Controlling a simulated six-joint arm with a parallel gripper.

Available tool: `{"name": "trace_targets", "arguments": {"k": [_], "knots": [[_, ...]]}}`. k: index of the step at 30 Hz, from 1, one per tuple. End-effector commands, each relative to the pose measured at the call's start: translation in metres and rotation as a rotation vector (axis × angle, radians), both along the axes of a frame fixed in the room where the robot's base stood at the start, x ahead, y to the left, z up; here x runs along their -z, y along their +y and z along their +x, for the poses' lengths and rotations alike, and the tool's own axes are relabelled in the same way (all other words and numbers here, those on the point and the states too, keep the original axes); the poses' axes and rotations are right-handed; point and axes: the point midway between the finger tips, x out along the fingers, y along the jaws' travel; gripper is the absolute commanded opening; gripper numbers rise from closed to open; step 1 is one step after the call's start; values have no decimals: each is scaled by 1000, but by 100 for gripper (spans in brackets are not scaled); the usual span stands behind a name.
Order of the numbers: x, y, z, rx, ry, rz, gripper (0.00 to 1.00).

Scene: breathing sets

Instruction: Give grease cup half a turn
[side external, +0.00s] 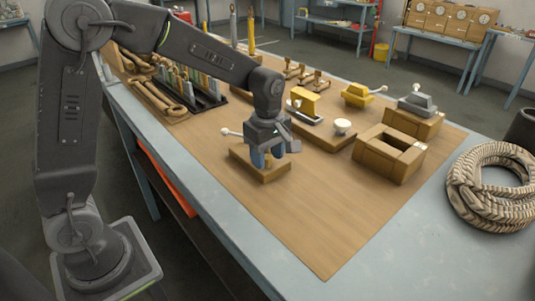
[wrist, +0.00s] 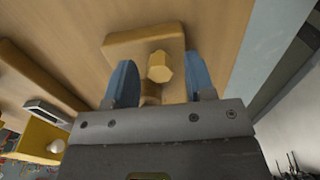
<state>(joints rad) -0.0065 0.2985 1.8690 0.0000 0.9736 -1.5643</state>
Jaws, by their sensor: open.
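The grease cup (wrist: 160,66) shows in the wrist view as a brassy, six-sided cap on a short stem. It stands on a wooden block (wrist: 118,45), which also shows in the side view (side external: 270,177). My gripper (side external: 267,159) is low over this block and points down. Its two blue fingers are open, one on each side of the cap, with a visible gap on both sides in the wrist view (wrist: 161,78). In the side view the fingers hide the cup. I cannot tell how deep the fingertips reach beside it.
A white knob (side external: 342,124) on a block and an open wooden box (side external: 390,152) stand to the right. Behind are yellow (side external: 357,95) and grey (side external: 417,102) fittings with levers. The mat's front (side external: 330,235) is clear.

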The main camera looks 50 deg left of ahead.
Motion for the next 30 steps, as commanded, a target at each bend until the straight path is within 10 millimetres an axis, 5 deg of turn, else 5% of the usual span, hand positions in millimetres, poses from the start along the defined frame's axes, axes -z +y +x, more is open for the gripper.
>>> {"name": "trace_targets", "arguments": {"k": [7, 22, 30], "knots": [[1, 0, 0, 0, 0, 0, 50], [0, 0, 0, 0, 0, 0, 2], [0, 0, 0, 23, 0, 0, 0]]}}
